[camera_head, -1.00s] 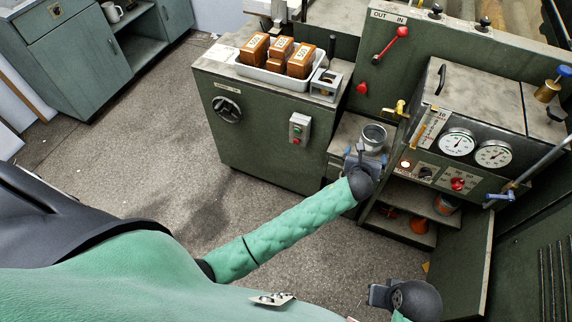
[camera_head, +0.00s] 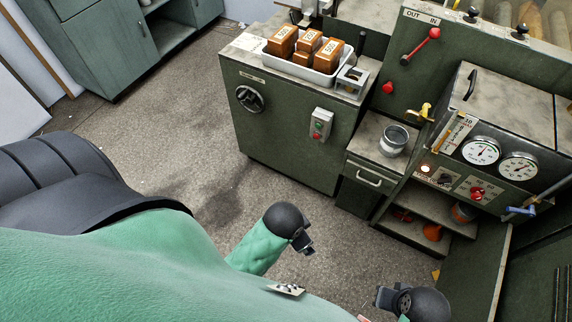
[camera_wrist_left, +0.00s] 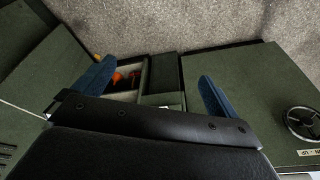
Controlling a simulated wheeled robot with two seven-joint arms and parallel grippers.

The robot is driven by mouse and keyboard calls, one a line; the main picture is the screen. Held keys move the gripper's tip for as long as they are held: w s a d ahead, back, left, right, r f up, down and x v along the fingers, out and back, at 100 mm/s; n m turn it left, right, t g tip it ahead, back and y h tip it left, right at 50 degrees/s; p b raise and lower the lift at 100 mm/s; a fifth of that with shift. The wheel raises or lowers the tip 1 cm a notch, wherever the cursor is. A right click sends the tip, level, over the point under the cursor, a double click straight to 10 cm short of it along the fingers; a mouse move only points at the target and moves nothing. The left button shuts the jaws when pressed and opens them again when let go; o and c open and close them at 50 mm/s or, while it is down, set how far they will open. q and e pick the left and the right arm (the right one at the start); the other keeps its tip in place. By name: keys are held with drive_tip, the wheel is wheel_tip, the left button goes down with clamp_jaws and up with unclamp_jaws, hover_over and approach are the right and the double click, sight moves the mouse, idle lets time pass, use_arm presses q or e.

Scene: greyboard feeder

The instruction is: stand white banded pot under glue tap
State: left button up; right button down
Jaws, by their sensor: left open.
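A pale grey-white pot (camera_head: 394,140) stands upright on the small worktop (camera_head: 372,128) in the head view. The yellow brass tap (camera_head: 421,113) juts out just above and to the right of it. I cannot tell whether the pot is exactly below the spout. My left gripper (camera_head: 305,244) is over the floor, well apart from the pot. In the left wrist view its two blue fingers (camera_wrist_left: 155,75) are spread with nothing between them. My right gripper (camera_head: 382,298) is low at the bottom of the head view; its jaws are unclear.
A white tray (camera_head: 327,79) with brown containers (camera_head: 307,47) sits on the left cabinet. A gauge panel (camera_head: 500,150) stands right of the tap. Lower shelves hold an orange funnel (camera_head: 433,232) and another pot (camera_head: 464,212). The floor (camera_head: 200,165) is clear.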

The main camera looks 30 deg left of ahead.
use_arm(q)
drive_tip(key=s+n, duration=0.1)
drive_tip(key=s+r+n, duration=0.1)
drive_tip(key=s, duration=0.1)
drive_tip(key=s+a+n+g, duration=0.1)
drive_tip(key=s, duration=0.1)
drive_tip(key=shift+a+r+h, duration=0.1)
drive_tip(key=shift+r+h, duration=0.2)
drive_tip(key=shift+r, duration=0.05)
idle(0.5)
